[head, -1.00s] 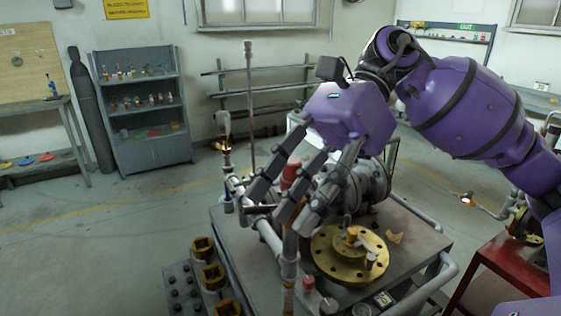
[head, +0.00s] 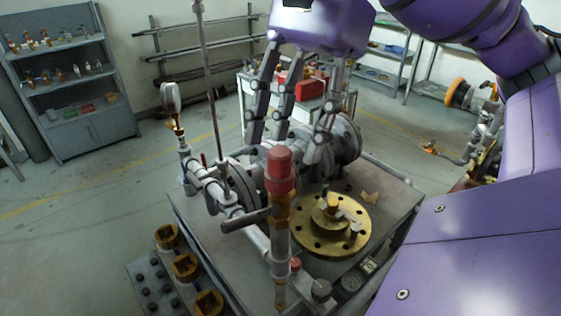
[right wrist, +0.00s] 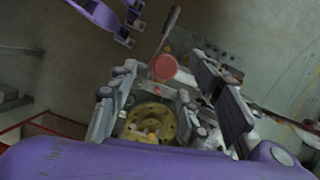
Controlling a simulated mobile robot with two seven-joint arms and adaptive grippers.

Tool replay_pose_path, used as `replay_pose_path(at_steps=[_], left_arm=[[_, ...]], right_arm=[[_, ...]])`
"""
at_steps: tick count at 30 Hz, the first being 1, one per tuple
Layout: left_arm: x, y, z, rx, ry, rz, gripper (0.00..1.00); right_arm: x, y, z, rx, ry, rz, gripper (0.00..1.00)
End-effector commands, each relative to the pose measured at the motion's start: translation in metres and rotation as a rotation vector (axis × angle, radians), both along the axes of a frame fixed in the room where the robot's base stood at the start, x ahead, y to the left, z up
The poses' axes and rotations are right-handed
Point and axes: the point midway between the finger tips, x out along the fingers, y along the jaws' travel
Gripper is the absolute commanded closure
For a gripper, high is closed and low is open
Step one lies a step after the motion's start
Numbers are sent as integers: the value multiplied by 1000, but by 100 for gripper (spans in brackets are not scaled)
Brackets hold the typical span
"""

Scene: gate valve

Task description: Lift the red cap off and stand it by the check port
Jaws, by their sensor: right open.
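The red cap (head: 280,165) sits upright on top of a vertical brass-and-grey pipe (head: 279,240) in the head view. In the right wrist view the cap (right wrist: 163,67) shows as a red disc between the spread fingers. My right gripper (head: 285,140) is open, its fingers pointing down around and behind the cap's top; I see no grip on it. It also shows in the right wrist view (right wrist: 165,100). A purple and grey part, probably my left gripper (right wrist: 130,22), shows at that view's top edge. I cannot tell which fitting is the check port.
A lever handle (head: 245,221) sticks out left of the pipe. A brass flange (head: 310,240) lies on the grey bench (head: 395,205) to the right. A gauge (head: 171,98) and a tall thin rod (head: 210,90) stand at the left. Brass nuts (head: 185,266) sit at the front left.

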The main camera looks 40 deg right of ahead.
Motion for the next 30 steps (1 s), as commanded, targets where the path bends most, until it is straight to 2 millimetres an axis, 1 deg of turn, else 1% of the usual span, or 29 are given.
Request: replay_pose_path(at_steps=[5,9,13,18,19,28,29,30], left_arm=[[5,-1,12,-2,-16,-1,60],[10,-2,16,-2,-25,-9,60],[11,-1,16,1,-24,-15,60],[9,0,13,4,-18,-19,60],[9,0,13,4,-18,-18,60],[9,-2,13,1,-19,-15,60],[9,-2,13,-1,-19,-14,60],[10,-3,13,-2,-19,-13,60]], right_arm=[[-7,3,-18,-2,-3,-1,56],[-8,10,-36,-1,-2,1,56],[-8,12,-41,1,-3,1,56],[-7,12,-42,0,-1,1,56],[-7,12,-42,0,-1,1,57],[-7,12,-42,0,-1,1,96],[-7,12,-42,0,-1,1,100],[-7,12,-42,0,-1,1,100]])
